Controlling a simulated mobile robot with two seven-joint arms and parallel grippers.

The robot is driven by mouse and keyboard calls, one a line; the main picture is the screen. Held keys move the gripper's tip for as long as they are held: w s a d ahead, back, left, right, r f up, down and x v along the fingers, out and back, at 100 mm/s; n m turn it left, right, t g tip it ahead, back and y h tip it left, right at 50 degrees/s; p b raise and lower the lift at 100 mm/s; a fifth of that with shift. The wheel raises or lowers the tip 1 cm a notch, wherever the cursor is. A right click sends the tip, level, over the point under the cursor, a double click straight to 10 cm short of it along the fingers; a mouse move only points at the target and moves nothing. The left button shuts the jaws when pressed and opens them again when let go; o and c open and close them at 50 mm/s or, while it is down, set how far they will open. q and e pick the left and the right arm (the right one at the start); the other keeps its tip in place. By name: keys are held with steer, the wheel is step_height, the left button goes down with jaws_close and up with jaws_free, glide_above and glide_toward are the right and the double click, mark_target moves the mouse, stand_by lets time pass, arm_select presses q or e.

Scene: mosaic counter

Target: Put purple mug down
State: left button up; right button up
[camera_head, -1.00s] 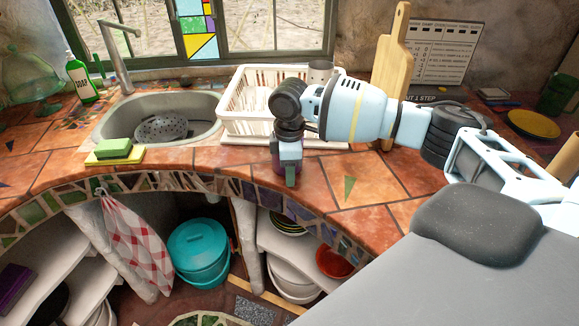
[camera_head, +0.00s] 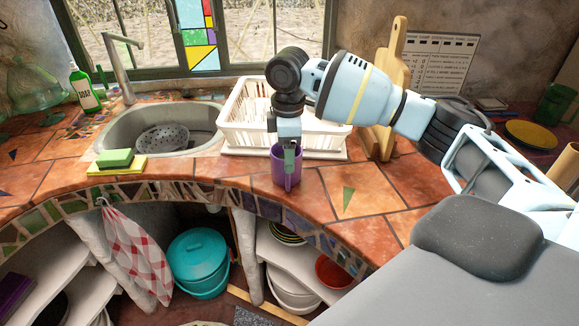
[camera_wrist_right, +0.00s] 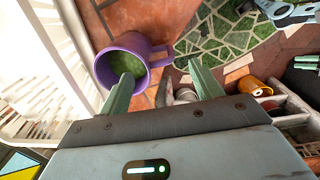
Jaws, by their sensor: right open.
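The purple mug (camera_head: 279,178) stands upright on the tiled counter near its front edge, just in front of the dish rack. In the right wrist view the mug (camera_wrist_right: 104,62) shows from above, with a green inside and its handle pointing right. In the wrist view the right gripper (camera_wrist_right: 160,74) is open; one green finger overlaps the mug's near rim and opening, the other is apart to the right, beyond the handle. Whether the first finger touches the mug I cannot tell.
The white dish rack (camera_head: 243,122) is close behind the mug. A sink (camera_head: 205,108) with a colander is left, beside a green sponge (camera_head: 114,158). A wooden board (camera_head: 391,75) stands behind my right arm. Bare tiles (camera_head: 365,190) lie right of the mug; the counter edge is close.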

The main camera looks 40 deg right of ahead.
steer(key=shift+r, duration=1.65)
steer(key=shift+s+f, duration=0.1)
